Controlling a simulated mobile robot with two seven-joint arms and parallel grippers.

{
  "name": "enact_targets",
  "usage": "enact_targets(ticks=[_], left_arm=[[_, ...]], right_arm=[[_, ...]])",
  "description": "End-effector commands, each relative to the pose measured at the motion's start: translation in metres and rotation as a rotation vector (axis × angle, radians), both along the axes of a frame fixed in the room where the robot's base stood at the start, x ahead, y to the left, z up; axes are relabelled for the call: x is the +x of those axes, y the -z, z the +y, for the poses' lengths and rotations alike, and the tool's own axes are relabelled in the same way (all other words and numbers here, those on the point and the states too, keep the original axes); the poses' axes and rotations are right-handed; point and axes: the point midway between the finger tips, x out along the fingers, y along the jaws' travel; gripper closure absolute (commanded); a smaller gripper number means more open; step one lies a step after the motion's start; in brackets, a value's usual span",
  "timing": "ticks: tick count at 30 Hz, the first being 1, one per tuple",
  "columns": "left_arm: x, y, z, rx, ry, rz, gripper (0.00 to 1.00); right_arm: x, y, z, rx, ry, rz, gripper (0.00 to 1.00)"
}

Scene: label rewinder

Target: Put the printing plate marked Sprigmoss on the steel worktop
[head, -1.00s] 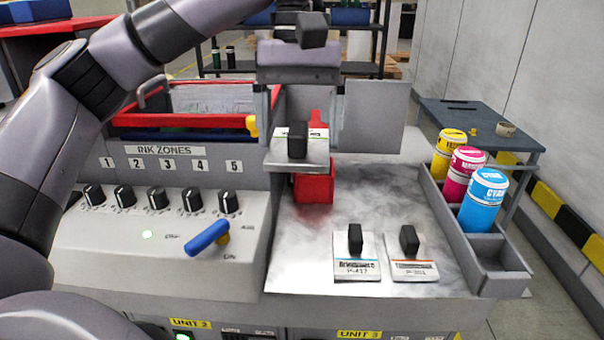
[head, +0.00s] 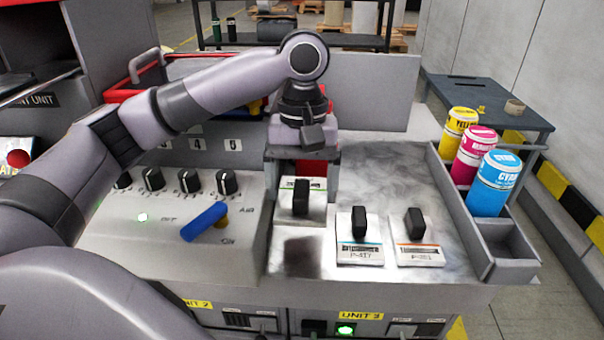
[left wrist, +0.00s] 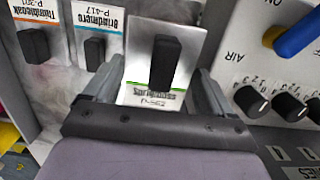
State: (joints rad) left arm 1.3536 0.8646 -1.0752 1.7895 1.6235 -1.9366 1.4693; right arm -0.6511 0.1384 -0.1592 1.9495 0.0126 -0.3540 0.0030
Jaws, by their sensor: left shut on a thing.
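The Sprigmoss plate (head: 302,196) is pale with a green stripe and a black block handle. In the left wrist view the Sprigmoss plate (left wrist: 140,90) shows its label upside down. My left gripper (head: 302,172) is shut on it, with one finger at each side. In the left wrist view the left gripper's fingers (left wrist: 160,92) flank the plate. The plate appears held above the steel worktop (head: 385,165), with a dark patch on the metal below it. My right gripper is not in view.
A blue-striped plate P-417 (head: 360,250) and an orange-striped plate (head: 417,254) lie to the right of the held plate. Ink cans (head: 492,185) stand in a tray along the right edge. A knob console with a blue-handled lever (head: 205,222) is at left. The worktop's back right is bare.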

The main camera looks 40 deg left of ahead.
Motion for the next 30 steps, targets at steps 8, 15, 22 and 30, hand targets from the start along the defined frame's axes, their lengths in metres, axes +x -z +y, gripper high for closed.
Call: enact_targets(ticks=[8,15,22,30], left_arm=[[-0.001,0.029,0.001,0.0,-0.001,0.002,0.57],[0.0,0.052,0.0,0.0,0.001,0.001,0.57],[0.0,0.068,0.0,-0.001,0.0,0.001,0.57],[0.0,0.073,0.0,0.001,0.0,-0.001,0.57]], right_arm=[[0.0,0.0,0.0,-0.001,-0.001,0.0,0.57],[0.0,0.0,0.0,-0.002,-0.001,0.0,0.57],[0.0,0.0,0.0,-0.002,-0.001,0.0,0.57],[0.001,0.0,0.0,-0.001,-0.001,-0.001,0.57]])
